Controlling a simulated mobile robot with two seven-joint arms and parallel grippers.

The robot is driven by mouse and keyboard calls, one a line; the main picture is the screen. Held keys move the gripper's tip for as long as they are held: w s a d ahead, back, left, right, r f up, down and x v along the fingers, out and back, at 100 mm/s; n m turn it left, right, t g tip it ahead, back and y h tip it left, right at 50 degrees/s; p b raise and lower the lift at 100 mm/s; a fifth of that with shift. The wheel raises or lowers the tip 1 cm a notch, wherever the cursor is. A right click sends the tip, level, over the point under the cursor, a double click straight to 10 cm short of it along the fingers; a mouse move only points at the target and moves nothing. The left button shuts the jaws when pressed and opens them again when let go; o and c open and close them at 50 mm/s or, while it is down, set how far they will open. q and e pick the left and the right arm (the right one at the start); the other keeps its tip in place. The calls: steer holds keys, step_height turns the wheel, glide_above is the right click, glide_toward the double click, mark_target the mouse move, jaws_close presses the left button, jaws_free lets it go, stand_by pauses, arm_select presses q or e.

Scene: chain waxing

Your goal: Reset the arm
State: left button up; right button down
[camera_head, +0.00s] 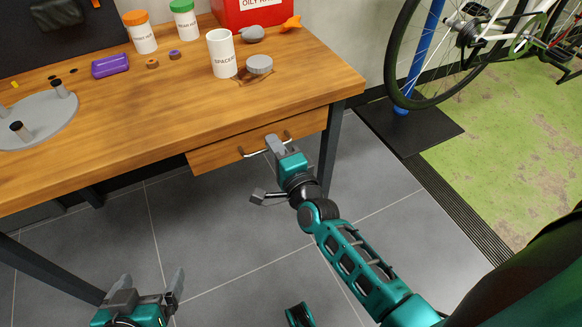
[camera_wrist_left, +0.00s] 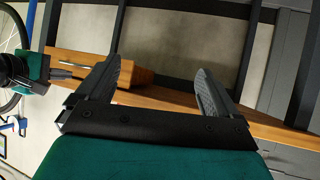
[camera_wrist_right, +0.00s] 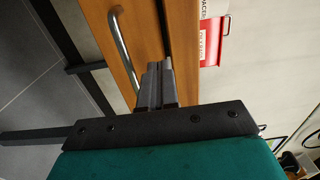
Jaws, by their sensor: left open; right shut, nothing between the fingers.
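My right gripper (camera_head: 276,146) is shut and empty in front of the table's drawer (camera_head: 210,158). In the head view its fingertips overlap the silver drawer handle (camera_head: 252,153). In the right wrist view the shut fingers (camera_wrist_right: 156,85) are beside the handle (camera_wrist_right: 122,50), with nothing between them. My left gripper (camera_head: 147,290) is open and empty, low over the floor at the bottom left of the head view. In the left wrist view its two fingers (camera_wrist_left: 156,85) are wide apart, with the table's underside and drawer (camera_wrist_left: 128,76) beyond them.
The wooden table (camera_head: 125,125) holds a white spacer cup (camera_head: 221,54), two capped bottles, a purple block (camera_head: 110,66) and a grey plate (camera_head: 40,118). A red box (camera_head: 250,12) stands behind. Table legs (camera_head: 329,150) stand near my right gripper. A bicycle is at the right.

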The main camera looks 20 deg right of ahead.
arm_select(q)
steer(key=shift+s+a+r+p, duration=0.25)
steer(key=shift+a+p, duration=0.2)
steer(key=shift+p, duration=0.35)
arm_select(e)
steer(key=s, duration=0.9)
steer(key=shift+s+d, duration=0.15)
steer(key=shift+s, duration=0.15)
steer(key=s+a+f+n+g+y, duration=0.3)
steer(key=s+n+g, duration=0.45)
steer(key=n, duration=1.25)
arm_select(q)
steer(key=s+a+r+y+p, duration=0.1)
steer(key=a+r+p, duration=0.2)
steer(key=r+p, duration=0.9)
steer(key=p, duration=0.4)
steer(key=shift+s+r+p, duration=0.15)
steer(key=shift+s+p, duration=0.05)
steer(key=shift+p, duration=0.15)
arm_select(e)
steer(key=s+d+r, duration=0.1)
steer(key=r, duration=0.5)
steer(key=s+d+r+h, duration=0.1)
steer(key=d+r, duration=0.1)
steer(key=r, duration=0.3)
steer(key=shift+s+r+h, duration=0.25)
steer(key=shift+r+h, duration=0.05)
steer(key=shift+r, duration=0.05)
